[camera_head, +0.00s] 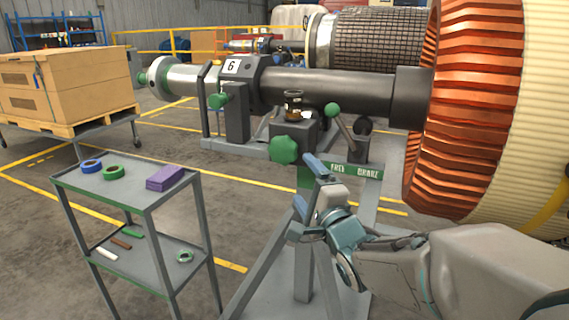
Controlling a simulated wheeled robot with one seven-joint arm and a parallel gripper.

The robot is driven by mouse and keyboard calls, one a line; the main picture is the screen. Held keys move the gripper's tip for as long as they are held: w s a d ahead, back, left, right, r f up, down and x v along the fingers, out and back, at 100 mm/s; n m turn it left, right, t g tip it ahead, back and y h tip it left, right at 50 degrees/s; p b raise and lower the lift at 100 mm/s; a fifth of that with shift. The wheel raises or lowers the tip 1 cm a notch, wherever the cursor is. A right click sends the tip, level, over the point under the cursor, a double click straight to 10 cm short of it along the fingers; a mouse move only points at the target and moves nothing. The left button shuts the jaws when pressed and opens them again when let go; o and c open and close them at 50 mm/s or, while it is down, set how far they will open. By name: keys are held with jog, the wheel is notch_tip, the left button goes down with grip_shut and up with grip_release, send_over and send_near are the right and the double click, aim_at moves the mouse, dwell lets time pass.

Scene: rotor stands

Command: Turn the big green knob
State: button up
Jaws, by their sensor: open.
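The big green knob (285,149) is lobed and sits on the front of a dark grey block (303,131) on the rotor stand. My gripper (302,179) is open, with its two blue fingers spread apart. It is just below and slightly right of the knob, and nothing shows between the fingers. I see no clear contact between the fingers and the knob. The upper finger partly covers the stand's green plate.
A lever with a green ball (332,109) rises right of the knob. A smaller green knob (217,101) is on the left. The rotor shaft (325,88) runs above, with copper windings (465,100) at right. A grey cart (130,190) stands lower left.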

aim_at(283, 153)
jog(key=b+x, duration=0.2)
jog(key=x, duration=1.1)
jog(key=shift+w+a+b, duration=0.25)
jog(key=shift+w+b, duration=0.05)
jog(key=c, duration=1)
